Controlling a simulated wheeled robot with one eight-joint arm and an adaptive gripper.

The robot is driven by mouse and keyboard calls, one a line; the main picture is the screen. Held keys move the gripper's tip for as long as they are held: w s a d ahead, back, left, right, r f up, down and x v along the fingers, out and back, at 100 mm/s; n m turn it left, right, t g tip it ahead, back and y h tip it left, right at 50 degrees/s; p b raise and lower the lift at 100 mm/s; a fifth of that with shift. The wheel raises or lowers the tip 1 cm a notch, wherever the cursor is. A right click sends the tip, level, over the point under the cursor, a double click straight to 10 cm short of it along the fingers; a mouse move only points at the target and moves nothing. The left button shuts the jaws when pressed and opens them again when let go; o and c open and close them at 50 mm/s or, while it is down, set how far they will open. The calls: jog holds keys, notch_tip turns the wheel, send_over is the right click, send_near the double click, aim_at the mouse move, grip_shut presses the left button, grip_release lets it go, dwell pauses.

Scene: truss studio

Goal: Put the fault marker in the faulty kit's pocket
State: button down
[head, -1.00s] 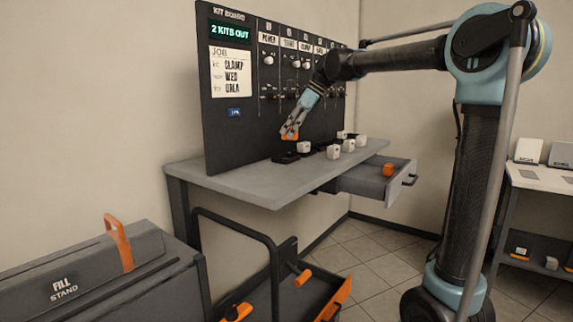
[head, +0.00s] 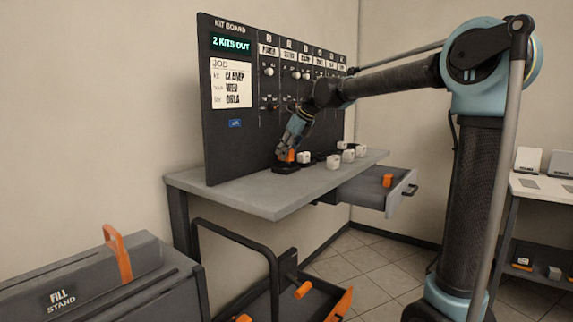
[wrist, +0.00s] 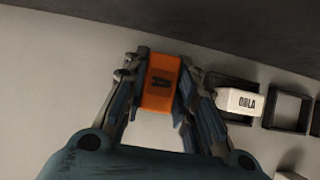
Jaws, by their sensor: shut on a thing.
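My gripper (head: 291,142) is shut on an orange block (head: 291,155), which I take to be the fault marker. In the wrist view the block (wrist: 160,85) stands between the two fingers and bears a dark mark. It is low over a dark pocket (head: 284,169) at the left end of the row on the bench; I cannot tell whether it touches. The pocket is hidden beneath it in the wrist view. A white block (wrist: 240,100), its label reading like "ORLA", sits at the neighbouring dark pocket frame (wrist: 212,82). Another frame (wrist: 288,107) further right looks empty.
The kit board (head: 240,150) stands behind the bench (head: 235,188), showing "2 KITS OUT" and a job card with "CLAMP". Several white blocks (head: 348,155) stand to the right. An open drawer (head: 362,192) holds another orange block (head: 387,180). The bench's front left is clear.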

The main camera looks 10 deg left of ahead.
aim_at(286, 160)
jog(key=shift+f, duration=2.05)
jog(key=c, duration=1.6)
grip_release()
jog(key=shift+f, duration=0.1)
jog(key=v, duration=1.2)
